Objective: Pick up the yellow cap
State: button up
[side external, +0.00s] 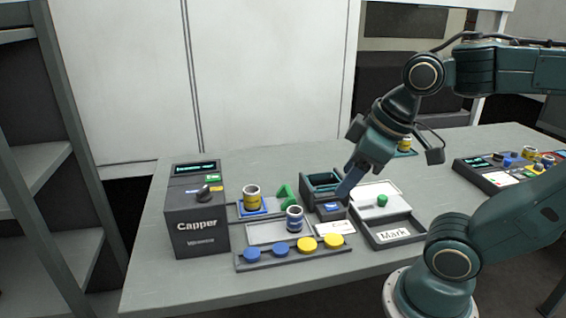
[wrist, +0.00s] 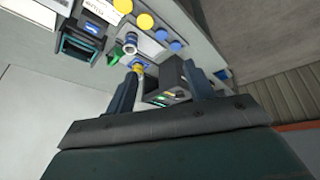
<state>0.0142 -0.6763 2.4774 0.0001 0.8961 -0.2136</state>
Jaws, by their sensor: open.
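Two round yellow caps sit on the right half of the front rack: one (side external: 333,240) at the end and one (side external: 306,244) beside it. In the wrist view the yellow caps show at the top, one (wrist: 123,6) at the edge and one (wrist: 145,21) below it. Two blue caps, one (side external: 281,248) and one (side external: 252,253), fill the left half of the rack (side external: 296,257). My gripper (side external: 346,189) hangs above and behind the rack, near the dark open box, apart from the caps. In the wrist view its two fingers (wrist: 161,88) are spread with nothing gripped between them.
The Capper machine (side external: 196,225) stands left. A yellow-banded jar (side external: 252,199), a blue-banded jar (side external: 294,221) and a green arrow-like piece (side external: 287,196) stand behind the rack. The dark box (side external: 322,184) and Mark tray (side external: 372,238) are right. The table's front left is clear.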

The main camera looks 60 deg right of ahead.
jog(key=w+f+n+g, duration=0.1)
jog(key=w+n, duration=0.2)
jog(key=n, duration=0.2)
jog(key=n+g, duration=0.4)
jog(key=n, duration=1.3)
send_over(307, 244)
notch_tip(307, 244, down, 9)
jog(key=shift+w, duration=0.15)
jog(key=shift+f, duration=4.2)
jog(key=shift+s+f, duration=0.2)
jog(key=shift+f, duration=2.4)
jog(key=c, duration=0.7)
